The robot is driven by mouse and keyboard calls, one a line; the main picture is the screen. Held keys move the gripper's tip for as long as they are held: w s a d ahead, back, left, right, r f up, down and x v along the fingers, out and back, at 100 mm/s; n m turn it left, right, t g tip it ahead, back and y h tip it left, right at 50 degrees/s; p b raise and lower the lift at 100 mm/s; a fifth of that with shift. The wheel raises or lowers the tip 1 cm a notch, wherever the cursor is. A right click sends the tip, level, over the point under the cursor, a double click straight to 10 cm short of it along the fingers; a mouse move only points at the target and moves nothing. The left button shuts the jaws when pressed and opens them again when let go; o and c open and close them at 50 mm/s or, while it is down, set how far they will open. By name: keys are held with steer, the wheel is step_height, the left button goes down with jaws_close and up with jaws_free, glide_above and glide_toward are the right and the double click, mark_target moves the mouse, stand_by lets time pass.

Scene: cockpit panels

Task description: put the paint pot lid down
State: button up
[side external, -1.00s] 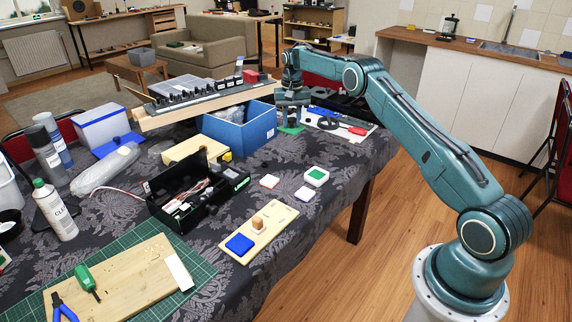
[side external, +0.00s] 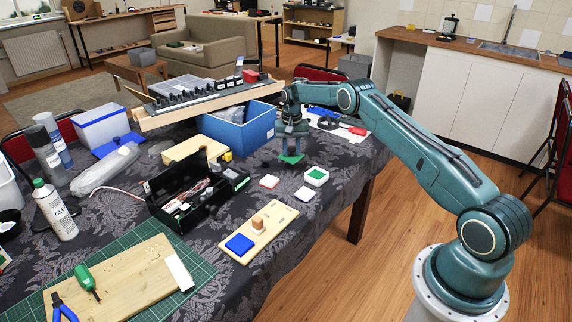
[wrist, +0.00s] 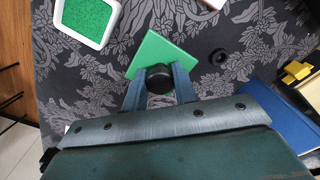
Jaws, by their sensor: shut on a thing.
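The green square lid (side external: 291,158) has a black knob, seen in the wrist view, where the lid (wrist: 168,48) lies flat side to the camera. My gripper (side external: 291,148) is shut on the lid's knob, with one finger on each side of it in the wrist view (wrist: 158,82). The lid is over the patterned tablecloth; I cannot tell how large any gap beneath it is. A white pot with a green top face (side external: 316,176) stands to the right and nearer the camera, apart from the lid. It also shows at upper left in the wrist view (wrist: 86,16).
A blue crate (side external: 238,134) stands behind left, the open black toolbox (side external: 185,190) left. A black ring (wrist: 217,58) lies beside the lid. Bare cloth surrounds the lid.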

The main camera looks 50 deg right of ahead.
mark_target(291, 156)
steer(key=shift+f, duration=1.95)
steer(key=o, duration=1)
steer(key=shift+f, duration=0.1)
steer(key=shift+c, duration=0.2)
step_height(291, 156, up, 12)
steer(key=shift+r, duration=0.15)
